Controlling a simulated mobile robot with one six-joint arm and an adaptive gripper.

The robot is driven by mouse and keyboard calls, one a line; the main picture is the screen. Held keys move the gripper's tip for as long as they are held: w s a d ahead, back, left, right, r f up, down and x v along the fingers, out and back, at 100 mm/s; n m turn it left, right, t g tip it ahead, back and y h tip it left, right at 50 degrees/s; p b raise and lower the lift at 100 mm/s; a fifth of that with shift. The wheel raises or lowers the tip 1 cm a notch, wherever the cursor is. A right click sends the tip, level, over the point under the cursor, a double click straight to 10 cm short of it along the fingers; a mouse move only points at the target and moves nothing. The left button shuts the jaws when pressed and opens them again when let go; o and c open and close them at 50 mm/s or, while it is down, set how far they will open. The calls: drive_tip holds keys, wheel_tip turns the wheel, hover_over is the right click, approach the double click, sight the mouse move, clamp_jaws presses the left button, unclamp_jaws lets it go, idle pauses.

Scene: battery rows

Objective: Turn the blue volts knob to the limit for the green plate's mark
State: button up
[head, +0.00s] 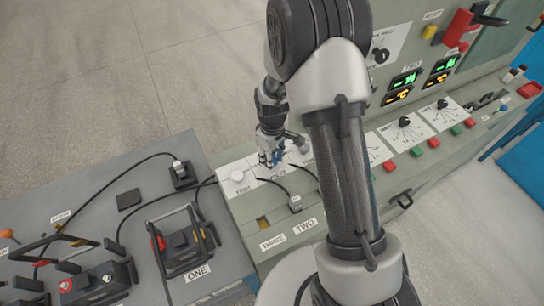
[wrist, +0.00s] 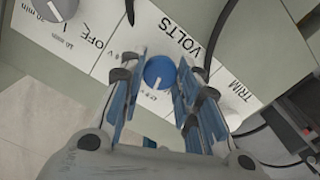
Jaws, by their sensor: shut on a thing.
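The blue volts knob (wrist: 159,72) sits on a white panel in the wrist view, with a white pointer line on its face toward the lower left. The VOLTS label (wrist: 182,40) is printed beside it, and small scale marks show at its lower edge. My gripper (wrist: 158,66) has a finger on either side of the knob and is shut on it. In the head view my gripper (head: 272,158) reaches down to the console, and a bit of the blue knob (head: 278,156) shows there. I cannot make out a green plate in either view.
A grey timer knob (wrist: 55,8) marked OFF and min is near the volts knob. A TRIM label (wrist: 239,90) is on the other side. Black cables (head: 292,178) cross the console by my gripper. Batteries (head: 183,243) stand on the grey bench at left.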

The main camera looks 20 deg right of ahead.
drive_tip(key=shift+n, duration=0.3)
drive_tip(key=o, duration=1.1)
wheel_tip(320, 180, up, 12)
idle(0.3)
idle(0.4)
